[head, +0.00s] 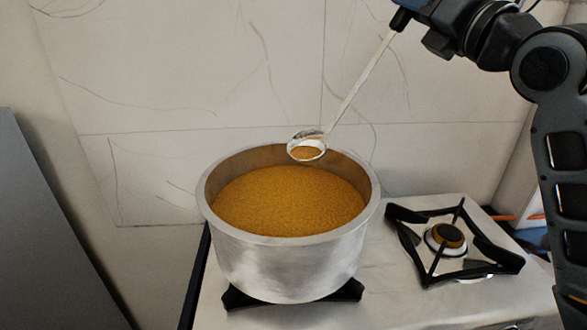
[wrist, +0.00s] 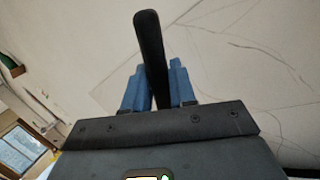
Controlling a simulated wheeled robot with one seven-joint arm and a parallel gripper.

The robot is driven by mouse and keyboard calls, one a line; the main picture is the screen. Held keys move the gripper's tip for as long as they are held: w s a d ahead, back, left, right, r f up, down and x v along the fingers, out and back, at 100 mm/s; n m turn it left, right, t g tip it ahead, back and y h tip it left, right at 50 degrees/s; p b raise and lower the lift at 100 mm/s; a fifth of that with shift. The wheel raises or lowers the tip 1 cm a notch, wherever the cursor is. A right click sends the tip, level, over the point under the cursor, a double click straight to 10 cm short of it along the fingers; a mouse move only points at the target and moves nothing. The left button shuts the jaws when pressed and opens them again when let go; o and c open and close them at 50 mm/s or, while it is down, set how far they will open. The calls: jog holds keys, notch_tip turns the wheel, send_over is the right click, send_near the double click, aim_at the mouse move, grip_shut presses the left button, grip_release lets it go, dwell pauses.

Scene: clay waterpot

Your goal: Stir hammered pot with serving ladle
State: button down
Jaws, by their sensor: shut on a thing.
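The hammered pot (head: 290,275) is a wide silver metal pot, upright on the left burner in the head view. It is filled with an orange-brown grainy content (head: 285,200). My gripper (head: 402,18) is at the top of the head view, shut on the black handle of the serving ladle (head: 350,95). The ladle's long pale shaft slants down to the left. Its round bowl (head: 307,147) appears over the pot's far rim; I cannot tell whether it touches the content. In the wrist view, the black handle (wrist: 150,50) stands between my blue fingers (wrist: 155,90).
The steel stove top (head: 390,290) has an empty right burner (head: 450,240) with a black grate. A tiled wall (head: 200,70) stands close behind the pot. A grey panel (head: 45,240) is at the left. Open air lies above the pot.

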jog(key=shift+r, duration=0.1)
dwell(0.3)
jog(key=shift+r+b, duration=0.5)
jog(key=shift+r, duration=0.05)
jog(key=shift+s+a+f+b, duration=0.1)
jog(key=shift+f+b, duration=0.35)
jog(key=shift+f, duration=0.2)
jog(key=s+a+r+n+y, duration=0.2)
jog(key=s+a+n, duration=0.2)
jog(key=s, duration=0.1)
jog(key=shift+s+a+t+b, duration=0.15)
jog(key=shift+a+t+b, duration=0.15)
jog(key=shift+t, duration=0.1)
dwell(0.4)
jog(key=shift+s+r, duration=0.1)
jog(key=shift+r, duration=0.05)
dwell(1.1)
